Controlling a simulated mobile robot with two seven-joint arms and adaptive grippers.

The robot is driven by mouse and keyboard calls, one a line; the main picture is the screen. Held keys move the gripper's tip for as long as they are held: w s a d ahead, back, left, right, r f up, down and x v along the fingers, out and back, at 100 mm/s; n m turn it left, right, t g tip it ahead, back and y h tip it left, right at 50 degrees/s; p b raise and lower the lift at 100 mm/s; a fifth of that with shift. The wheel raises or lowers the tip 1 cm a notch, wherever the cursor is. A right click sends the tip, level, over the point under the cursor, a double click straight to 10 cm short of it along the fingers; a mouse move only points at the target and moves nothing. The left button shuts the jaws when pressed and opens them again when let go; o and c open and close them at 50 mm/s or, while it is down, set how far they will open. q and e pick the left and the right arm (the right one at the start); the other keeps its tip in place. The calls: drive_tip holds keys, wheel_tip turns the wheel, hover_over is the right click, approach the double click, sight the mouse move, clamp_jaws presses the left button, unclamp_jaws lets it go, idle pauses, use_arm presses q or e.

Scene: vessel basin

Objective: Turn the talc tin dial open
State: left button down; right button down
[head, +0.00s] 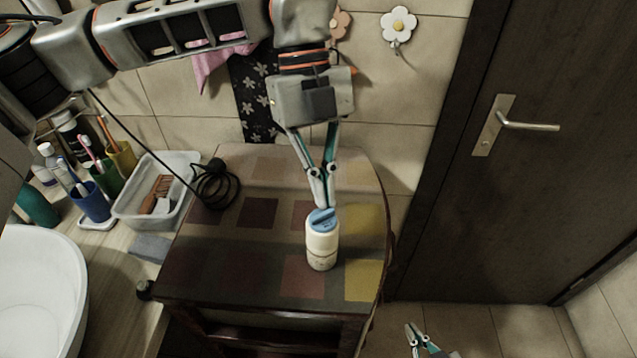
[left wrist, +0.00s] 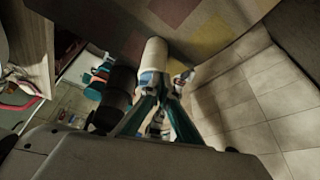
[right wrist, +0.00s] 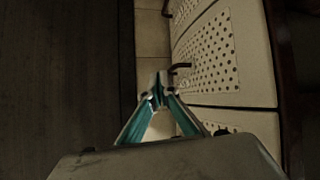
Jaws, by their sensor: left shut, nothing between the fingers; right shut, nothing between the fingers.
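The talc tin (head: 322,248) is a cream-white cylinder standing upright on the patchwork-topped table. Its blue dial (head: 322,219) is on top, with a raised ridge across it. My left gripper (head: 325,204) is shut and empty, pointing down with its fingertips right at the dial. Whether they touch it I cannot tell. The left wrist view shows the tin's pale body (left wrist: 154,54) beyond the fingers, with the dial partly hidden. My right gripper (head: 411,330) is low at the bottom edge of the head view, clear of the tin. In the right wrist view its fingers (right wrist: 158,84) are shut and empty.
The table (head: 272,280) has a coiled black cable (head: 216,186) at its back left. A clear bin (head: 159,190) with a brush, toothbrush cups and a white basin (head: 38,290) stand to the left. A dark door (head: 560,160) is at right.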

use_arm(q)
drive_tip(key=m, duration=0.1)
drive_tip(key=d+m+y, duration=0.1)
drive_tip(key=shift+s+m, duration=0.1)
drive_tip(key=shift+m, duration=0.2)
drive_tip(key=shift+s+d, duration=0.1)
drive_tip(key=shift+d, duration=0.1)
idle(0.6)
drive_tip(key=shift+s, duration=0.15)
idle(0.4)
drive_tip(key=shift+s+a+b, duration=0.3)
drive_tip(key=shift+s+b, duration=0.05)
drive_tip(key=shift+s, duration=0.2)
drive_tip(key=v, duration=1.2)
drive_tip(key=shift+w, duration=0.15)
